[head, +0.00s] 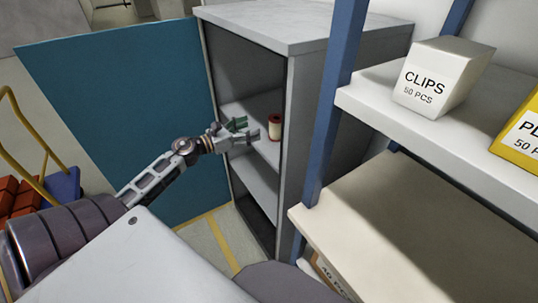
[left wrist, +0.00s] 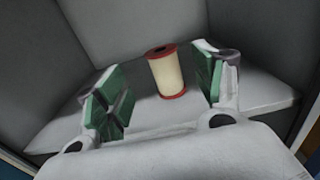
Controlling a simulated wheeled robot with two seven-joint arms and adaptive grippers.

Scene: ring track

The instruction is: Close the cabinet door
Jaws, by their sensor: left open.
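The grey cabinet (head: 300,28) stands in the middle of the head view with its front open. Its blue door (head: 110,110) is swung wide out to the left. My left gripper (head: 247,131) is open and empty at the cabinet opening, by the middle shelf (head: 266,150). A spool (head: 275,127) with a cream body and red ends stands upright on that shelf, just beyond the fingers. In the left wrist view the spool (left wrist: 165,72) shows between and beyond the green-padded fingers of the left gripper (left wrist: 162,88), with no visible grip on it. My right gripper is not in view.
A blue-posted rack (head: 333,110) stands close at the cabinet's right, with a white clips box (head: 441,76) and a yellow box (head: 522,135) on its upper shelf. A cart with red items (head: 22,200) and a yellow handle is at the left. Yellow floor lines (head: 222,240) run below the door.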

